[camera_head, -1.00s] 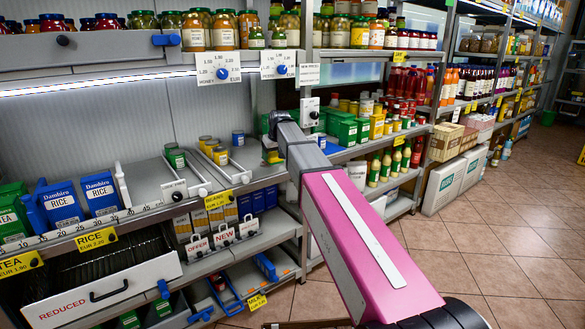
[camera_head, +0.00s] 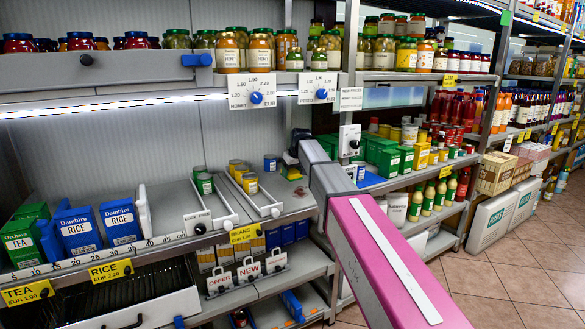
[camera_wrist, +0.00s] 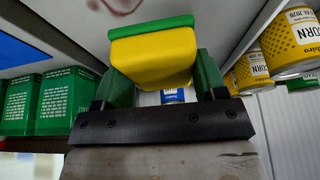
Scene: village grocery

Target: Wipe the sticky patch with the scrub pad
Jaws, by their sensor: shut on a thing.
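The scrub pad, a yellow block (camera_wrist: 152,58) with a green face, is between the green fingers of my gripper (camera_wrist: 160,80) in the wrist view. My gripper is shut on it. In the head view the pad (camera_head: 291,173) is small and partly hidden by my arm, over the light shelf. A reddish-brown smear, the sticky patch (camera_wrist: 117,5), lies on the pale surface at the top edge of the wrist view, partly cut off. The pad is beside it, not over it in that view. I cannot tell whether the pad touches the surface.
Yellow corn cans (camera_wrist: 294,45) stand on one side in the wrist view, green boxes (camera_wrist: 62,100) on the other. In the head view, small tins (camera_head: 243,178) stand left of the pad in a white-railed tray (camera_head: 262,207). Jars line the shelf above (camera_head: 100,66).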

